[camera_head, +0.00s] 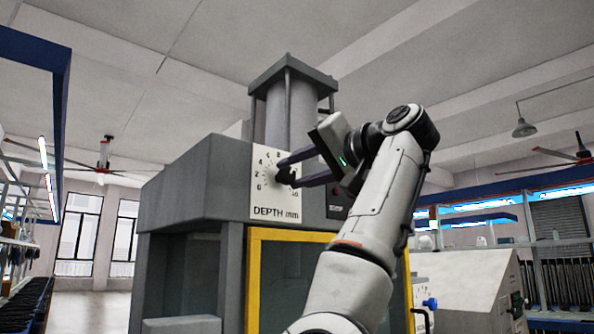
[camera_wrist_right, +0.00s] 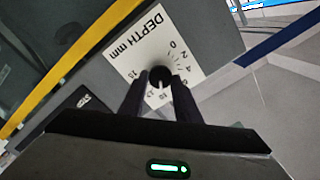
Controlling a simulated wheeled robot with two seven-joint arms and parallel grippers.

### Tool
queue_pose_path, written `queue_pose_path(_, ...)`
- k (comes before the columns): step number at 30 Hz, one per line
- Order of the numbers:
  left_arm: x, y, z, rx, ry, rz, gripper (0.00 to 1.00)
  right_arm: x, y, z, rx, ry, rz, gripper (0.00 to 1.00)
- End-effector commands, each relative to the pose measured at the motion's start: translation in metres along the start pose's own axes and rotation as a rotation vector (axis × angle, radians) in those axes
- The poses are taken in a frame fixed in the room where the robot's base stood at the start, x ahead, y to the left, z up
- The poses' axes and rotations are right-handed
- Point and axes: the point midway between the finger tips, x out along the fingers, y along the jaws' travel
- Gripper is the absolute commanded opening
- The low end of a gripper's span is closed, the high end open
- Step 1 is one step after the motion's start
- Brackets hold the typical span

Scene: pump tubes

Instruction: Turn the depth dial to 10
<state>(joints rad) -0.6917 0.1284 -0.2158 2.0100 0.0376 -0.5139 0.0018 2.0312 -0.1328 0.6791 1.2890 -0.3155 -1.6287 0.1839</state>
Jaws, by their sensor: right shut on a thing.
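The depth dial is a small black knob (camera_wrist_right: 160,76) on a white plate (camera_head: 265,200) marked "DEPTH mm", on the front of the grey machine. In the head view the knob (camera_head: 285,176) is partly covered by the fingers. My right gripper (camera_head: 286,170) reaches in from the right and is shut on the knob, one finger on each side. In the right wrist view my right gripper (camera_wrist_right: 160,88) shows upside-down numbers around the knob. A pale mark on the knob points down between the fingers, towards small numbers near 10 or 12; I cannot tell exactly which. My left gripper is out of view.
The grey machine (camera_head: 190,185) has a yellow-framed front (camera_head: 253,285) below the dial plate. A dark panel (camera_head: 336,200) sits right of the plate, behind my right gripper. A white cabinet (camera_head: 470,285) stands at the right.

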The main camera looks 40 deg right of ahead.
Motion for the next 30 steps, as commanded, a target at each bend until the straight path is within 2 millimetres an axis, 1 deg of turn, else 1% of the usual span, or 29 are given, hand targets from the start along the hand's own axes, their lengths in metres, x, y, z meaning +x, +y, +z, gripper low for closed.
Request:
queue_pose_path(12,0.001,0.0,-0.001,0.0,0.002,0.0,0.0,0.0,0.001,0.0,0.009,-0.001,0.002,0.07)
queue_pose_path(13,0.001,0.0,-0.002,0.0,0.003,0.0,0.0,0.0,0.001,0.0,0.009,-0.001,0.002,0.31)
queue_pose_path(16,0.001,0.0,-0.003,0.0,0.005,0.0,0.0,0.0,0.001,0.0,0.009,-0.001,0.001,0.47)
queue_pose_path(25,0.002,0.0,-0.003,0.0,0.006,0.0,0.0,-0.001,0.0,0.0,0.008,0.0,0.0,0.47)
queue_pose_path(28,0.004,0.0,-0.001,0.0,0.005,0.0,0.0,-0.009,0.001,0.0,0.008,0.003,0.0,0.47)
queue_pose_path(30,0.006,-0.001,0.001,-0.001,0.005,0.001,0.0,-0.019,0.001,0.0,0.008,0.004,-0.001,0.47)
